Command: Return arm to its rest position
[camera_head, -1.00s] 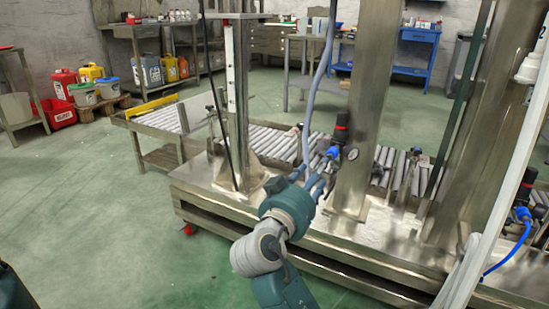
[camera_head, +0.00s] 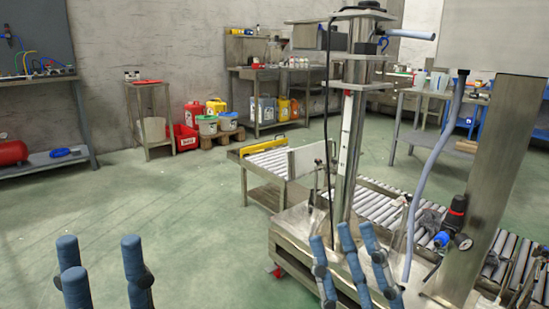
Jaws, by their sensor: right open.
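My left gripper (camera_head: 103,275) shows at the bottom left of the head view, its blue-grey fingers pointing up and spread apart with nothing between them. My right gripper (camera_head: 350,262) shows at the bottom right of centre, fingers up and spread, with nothing seen between them. It overlaps the near corner of the steel machine base (camera_head: 290,235) in the picture; I cannot tell the gap between them. The arm links behind both grippers are below the frame.
A roller conveyor (camera_head: 385,205) runs through the machine, with a steel post (camera_head: 347,150) and a grey hose (camera_head: 428,180) rising above it. A side table with rollers (camera_head: 262,185) stands at its left end. Green floor (camera_head: 150,205) is clear at left.

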